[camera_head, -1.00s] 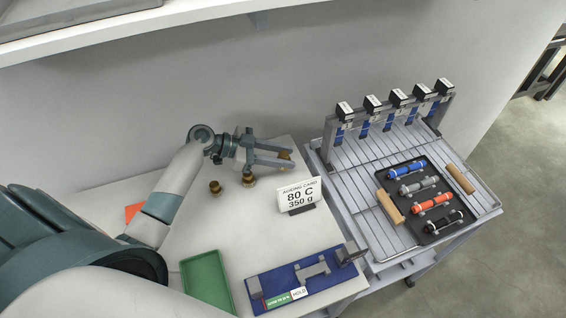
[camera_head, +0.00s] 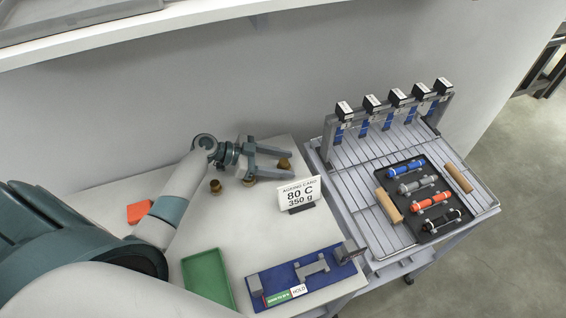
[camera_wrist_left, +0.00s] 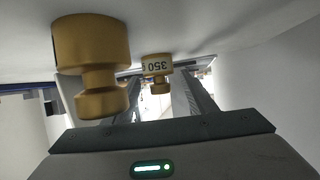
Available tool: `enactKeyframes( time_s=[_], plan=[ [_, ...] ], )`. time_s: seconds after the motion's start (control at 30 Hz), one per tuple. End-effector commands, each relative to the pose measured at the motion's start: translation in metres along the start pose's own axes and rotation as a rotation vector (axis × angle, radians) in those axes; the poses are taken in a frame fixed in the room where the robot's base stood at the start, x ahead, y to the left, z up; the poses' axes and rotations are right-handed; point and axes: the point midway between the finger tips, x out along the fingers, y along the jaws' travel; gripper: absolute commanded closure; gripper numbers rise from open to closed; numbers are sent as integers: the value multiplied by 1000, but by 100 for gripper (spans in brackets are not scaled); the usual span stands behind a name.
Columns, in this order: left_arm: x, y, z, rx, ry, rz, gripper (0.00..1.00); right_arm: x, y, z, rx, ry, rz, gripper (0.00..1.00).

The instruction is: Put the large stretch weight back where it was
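Several brass stretch weights stand on the white table in the head view: one at left (camera_head: 215,186), one in the middle (camera_head: 248,181) and one at right (camera_head: 284,162). My left gripper (camera_head: 291,164) is open, its fingers on either side of the right weight. In the left wrist view, which looks upside down, a weight marked 350 (camera_wrist_left: 157,71) stands between the spread fingers, with gaps beside it. Another weight (camera_wrist_left: 92,65) is close to the camera at left, outside the fingers. Which weight is largest is hard to tell. My right gripper is out of view.
An ageing card (camera_head: 299,194) reading 80 C, 350 g stands just right of the gripper. A green tray (camera_head: 207,280) and a blue fixture (camera_head: 305,277) lie at the front.

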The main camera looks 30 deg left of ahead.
Motion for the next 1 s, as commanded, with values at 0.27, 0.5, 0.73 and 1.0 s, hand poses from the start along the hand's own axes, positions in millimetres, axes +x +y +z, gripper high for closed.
enactKeyframes(
  time_s=[0.27,0.5,0.73,1.0],
  plan=[
    [-1,0,-2,-1,0,0,48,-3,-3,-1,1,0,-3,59],
    [-22,0,3,1,-2,0,48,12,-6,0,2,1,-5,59],
    [-55,0,2,2,-3,-1,48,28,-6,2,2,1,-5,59],
    [-75,0,-1,0,-1,0,48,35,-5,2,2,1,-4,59]
  ],
)
